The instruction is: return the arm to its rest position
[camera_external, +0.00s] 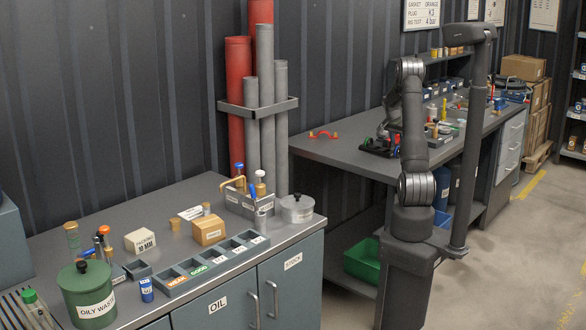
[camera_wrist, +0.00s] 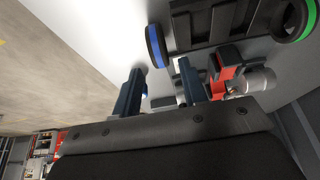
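My arm stands upright on its dark pedestal in the external view, bent at the top, with its forearm hanging down over the far workbench (camera_external: 345,155). In the wrist view my gripper (camera_wrist: 161,68) has its two dark blue fingers apart, with nothing seen held between them. A black fixture (camera_wrist: 215,22) with a blue ring (camera_wrist: 156,46) and a green ring (camera_wrist: 300,20) lies just beyond the fingertips. A red part (camera_wrist: 224,76) with a silver cylinder (camera_wrist: 256,82) is beside the right finger; I cannot tell whether they touch. The gripper's fingers are not clear in the external view.
A grey post (camera_external: 471,140) stands right of my arm. An orange-red curved part (camera_external: 323,135) lies on the far bench. The near bench holds a green oily-waste can (camera_external: 88,295), a labelled sorting tray (camera_external: 215,266) and a tan box (camera_external: 208,231). Upright pipes (camera_external: 265,110) stand between the benches.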

